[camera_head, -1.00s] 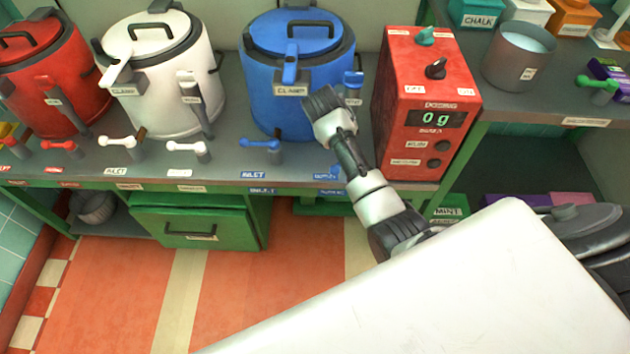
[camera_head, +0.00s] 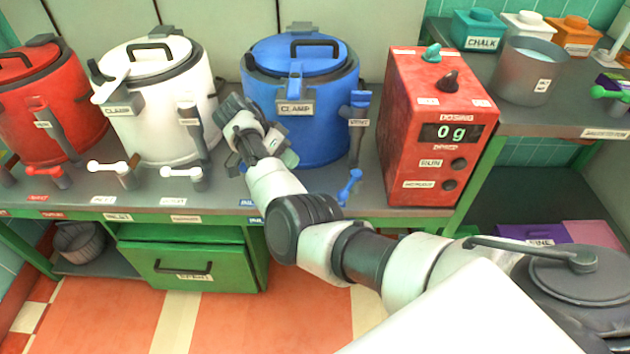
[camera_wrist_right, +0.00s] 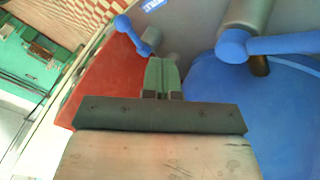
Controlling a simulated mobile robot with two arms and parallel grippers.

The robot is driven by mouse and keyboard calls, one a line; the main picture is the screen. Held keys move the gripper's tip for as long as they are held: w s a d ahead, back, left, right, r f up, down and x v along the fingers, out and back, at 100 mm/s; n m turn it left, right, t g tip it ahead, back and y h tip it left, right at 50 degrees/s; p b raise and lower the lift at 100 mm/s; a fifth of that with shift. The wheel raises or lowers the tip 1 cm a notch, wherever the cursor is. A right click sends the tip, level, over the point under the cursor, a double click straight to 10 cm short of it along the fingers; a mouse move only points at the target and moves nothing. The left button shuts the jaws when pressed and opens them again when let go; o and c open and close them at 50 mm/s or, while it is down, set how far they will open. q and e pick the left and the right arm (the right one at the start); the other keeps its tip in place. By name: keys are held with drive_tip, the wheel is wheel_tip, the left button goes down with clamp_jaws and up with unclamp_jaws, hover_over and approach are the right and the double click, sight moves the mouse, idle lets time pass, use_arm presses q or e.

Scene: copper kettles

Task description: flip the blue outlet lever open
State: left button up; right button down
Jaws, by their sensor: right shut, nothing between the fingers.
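The blue kettle (camera_head: 315,130) stands at the back of the counter. A blue lever (camera_head: 350,187), which I take for the outlet lever, sticks up near the counter's front edge, left of the red dosing box. My right gripper (camera_head: 255,140) is shut and empty, in front of the blue kettle's left side in the head view. It hides the blue inlet lever. In the wrist view the closed greenish fingers (camera_wrist_right: 163,75) point between a blue lever (camera_wrist_right: 133,35) at upper left and another blue handle (camera_wrist_right: 265,45) at right. Contact with either cannot be told. My left gripper is not in view.
The red dosing box (camera_head: 430,130) stands right of the blue kettle. The white kettle (camera_head: 155,115) stands left of it, with two white levers in front. A blue vent handle (camera_head: 358,100) is on the kettle's right side. A green drawer (camera_head: 195,265) is below.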

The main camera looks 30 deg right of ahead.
sight(350, 184)
drive_tip(key=x, duration=0.9)
drive_tip(key=shift+s+d+f, duration=0.1)
drive_tip(key=shift+f, duration=0.15)
drive_tip(key=s, duration=0.1)
drive_tip(key=s+d+p, duration=0.1)
drive_tip(key=s, duration=0.1)
drive_tip(key=shift+d+r, duration=0.1)
drive_tip(key=shift+r, duration=0.1)
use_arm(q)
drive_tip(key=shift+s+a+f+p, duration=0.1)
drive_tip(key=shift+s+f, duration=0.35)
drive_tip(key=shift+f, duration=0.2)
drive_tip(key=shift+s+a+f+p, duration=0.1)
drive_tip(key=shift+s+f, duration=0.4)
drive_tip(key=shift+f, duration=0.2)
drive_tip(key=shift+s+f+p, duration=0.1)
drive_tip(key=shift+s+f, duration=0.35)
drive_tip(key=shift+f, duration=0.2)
use_arm(e)
drive_tip(key=shift+s+d, duration=0.2)
drive_tip(key=shift+s, duration=0.3)
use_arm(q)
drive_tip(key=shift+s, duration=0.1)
